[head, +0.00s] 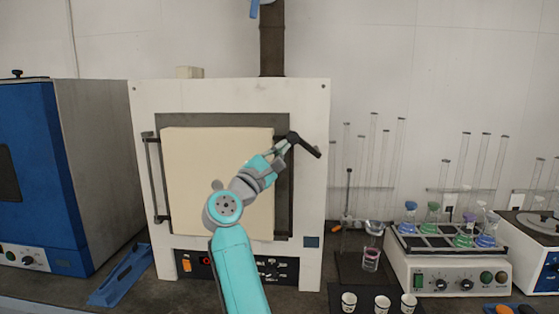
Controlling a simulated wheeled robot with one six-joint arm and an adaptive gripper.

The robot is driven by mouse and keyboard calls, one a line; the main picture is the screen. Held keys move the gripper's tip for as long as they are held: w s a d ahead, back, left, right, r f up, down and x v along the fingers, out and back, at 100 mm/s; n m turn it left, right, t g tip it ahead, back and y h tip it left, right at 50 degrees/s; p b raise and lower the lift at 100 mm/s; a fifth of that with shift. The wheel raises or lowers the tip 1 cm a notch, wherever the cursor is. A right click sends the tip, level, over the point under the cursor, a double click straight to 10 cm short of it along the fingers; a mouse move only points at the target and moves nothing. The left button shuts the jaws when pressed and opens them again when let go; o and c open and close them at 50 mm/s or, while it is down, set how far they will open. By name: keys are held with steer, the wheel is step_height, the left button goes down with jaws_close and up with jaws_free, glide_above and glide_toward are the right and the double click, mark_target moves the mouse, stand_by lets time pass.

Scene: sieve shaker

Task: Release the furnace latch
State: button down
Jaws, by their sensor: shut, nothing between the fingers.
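The furnace (311,190) is a white box with a cream door (190,180) in a dark frame; the door looks closed. A dark latch handle (307,146) sticks out at the upper right of the door and slants down to the right. My gripper (284,145) is shut, with nothing seen between its fingers. Its tips are right by the left end of the latch handle; I cannot tell whether they touch it. My teal arm covers the lower middle of the door and part of the furnace's control panel (279,268).
A blue oven (25,170) stands left, with a blue tool (120,275) on the bench beside it. At right are a shaker with coloured flasks (446,277), racked glass tubes (371,150), a burette stand, a beaker (371,259) and small white cups (349,302). A pipe rises behind the furnace.

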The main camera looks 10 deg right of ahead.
steer(key=r+m+g, duration=0.1)
steer(key=m, duration=0.1)
steer(key=d+r+m+g, duration=0.1)
steer(key=r+m, duration=0.1)
steer(key=shift+s+d+r+g+y, duration=0.1)
steer(key=shift+s+d+g+y, duration=0.1)
steer(key=shift+g+y, duration=0.15)
steer(key=s+d+r+m+g+y, duration=0.1)
steer(key=d+r+m+g+y, duration=0.2)
steer(key=d+m, duration=0.2)
steer(key=shift+s+d+r+m, duration=0.3)
steer(key=shift+s+r+m, duration=0.1)
steer(key=shift+m, duration=0.3)
steer(key=shift+r, duration=0.1)
glide_toward(290, 134)
steer(key=r, duration=0.1)
steer(key=s+r, duration=0.1)
steer(key=r, duration=0.1)
steer(key=s+r, duration=0.1)
steer(key=r, duration=0.1)
steer(key=shift+s+d+r, duration=0.1)
steer(key=shift+d, duration=0.25)
